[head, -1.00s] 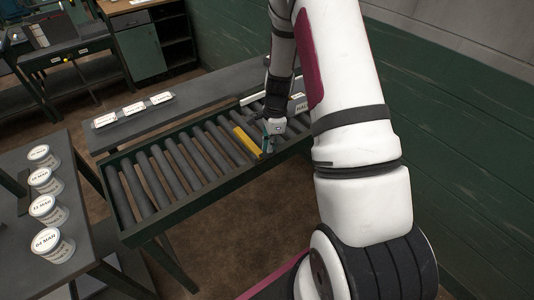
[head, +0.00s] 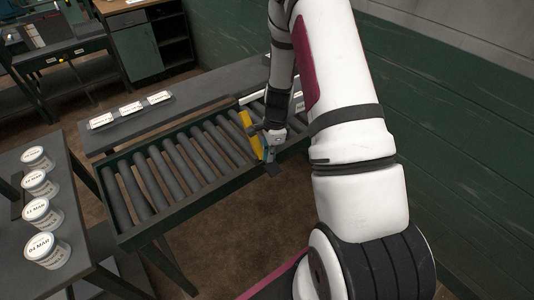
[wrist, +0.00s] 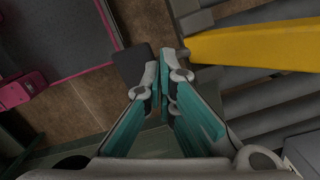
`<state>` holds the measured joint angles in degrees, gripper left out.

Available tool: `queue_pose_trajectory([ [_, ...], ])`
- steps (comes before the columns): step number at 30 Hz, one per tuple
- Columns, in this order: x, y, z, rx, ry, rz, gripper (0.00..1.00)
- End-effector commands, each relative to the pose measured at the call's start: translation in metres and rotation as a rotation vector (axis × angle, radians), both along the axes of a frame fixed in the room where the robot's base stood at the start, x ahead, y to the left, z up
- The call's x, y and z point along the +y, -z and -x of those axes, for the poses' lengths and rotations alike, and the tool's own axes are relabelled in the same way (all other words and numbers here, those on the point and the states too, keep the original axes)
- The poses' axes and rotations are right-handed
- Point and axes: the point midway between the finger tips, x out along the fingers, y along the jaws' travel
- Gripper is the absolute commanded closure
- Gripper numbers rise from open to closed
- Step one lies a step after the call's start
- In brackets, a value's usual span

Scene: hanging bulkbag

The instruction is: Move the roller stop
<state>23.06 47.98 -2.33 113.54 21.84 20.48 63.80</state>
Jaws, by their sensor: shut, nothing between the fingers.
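The roller stop, a yellow bar (head: 250,134), lies at the roller conveyor (head: 190,165), toward its right part. In the wrist view the bar (wrist: 255,47) is at upper right, to the right of my fingertips and apart from them. My gripper (head: 269,152) is at the near end of the bar, by the conveyor's near rail. In the wrist view its teal fingers (wrist: 163,72) are drawn together at the tips with nothing between them. A dark grey block (wrist: 133,66) shows just beyond the left fingertip; I cannot tell whether it belongs to the stop.
Labelled tubs (head: 42,213) stand on a dark table at left. White labelled packs (head: 130,109) lie on the shelf behind the conveyor. A white labelled item (head: 298,100) is partly hidden behind my arm. A green wall (head: 465,140) is at right.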

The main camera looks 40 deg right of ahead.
Motion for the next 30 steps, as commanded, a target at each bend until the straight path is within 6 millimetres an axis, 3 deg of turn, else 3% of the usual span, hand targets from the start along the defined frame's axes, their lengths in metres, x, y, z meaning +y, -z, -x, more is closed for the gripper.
queue_pose_trajectory([
  [11, -0.002, -0.002, 0.001, 0.0, 0.002, 0.001, 1.0],
  [20, -0.029, -0.011, 0.011, 0.0, 0.003, 0.001, 1.0],
  [30, -0.03, -0.015, 0.01, -0.001, 0.001, 0.002, 1.0],
])
